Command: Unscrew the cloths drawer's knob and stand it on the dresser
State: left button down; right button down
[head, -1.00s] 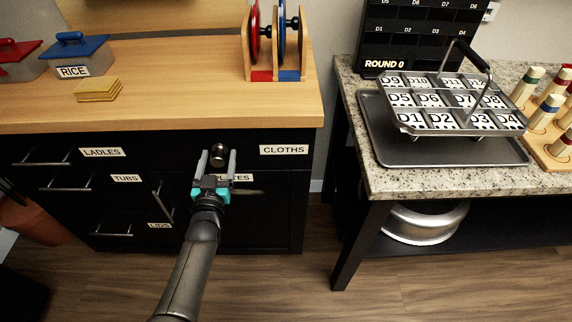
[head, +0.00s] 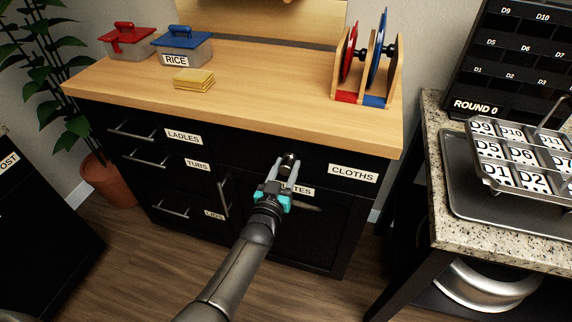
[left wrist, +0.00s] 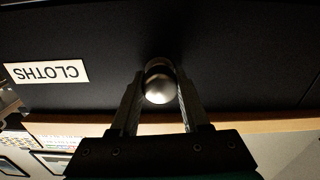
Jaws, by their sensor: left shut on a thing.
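The cloths drawer (head: 240,147) is black with a white CLOTHS label (head: 353,173) at its right; the label also shows upside down in the left wrist view (left wrist: 46,73). Its round metal knob (head: 288,160) is at the drawer front. My left gripper (head: 289,170) is shut on the knob, with one finger on each side; in the left wrist view the knob (left wrist: 158,88) sits between the fingertips. The knob is against or very close to the drawer front; I cannot tell how loose it is. The dresser's wooden top (head: 270,95) is above. My right gripper is not in view.
A stack of yellow cloths (head: 194,80), a RICE tub with blue lid (head: 183,46), a red-lidded tub (head: 127,42) and a plate rack (head: 364,70) stand on the dresser. The top's middle and front are clear. A granite table (head: 450,225) stands at right.

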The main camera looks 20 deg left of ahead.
pick_arm(q)
jog(key=n, duration=0.3)
jog(key=shift+n, duration=0.4)
jog(key=n, duration=0.3)
jog(key=shift+n, duration=0.8)
jog(key=shift+b, duration=0.3)
jog(key=n+b, duration=0.1)
jog(key=n, duration=0.3)
jog(key=shift+d+n, duration=0.1)
jog(key=shift+n, duration=0.2)
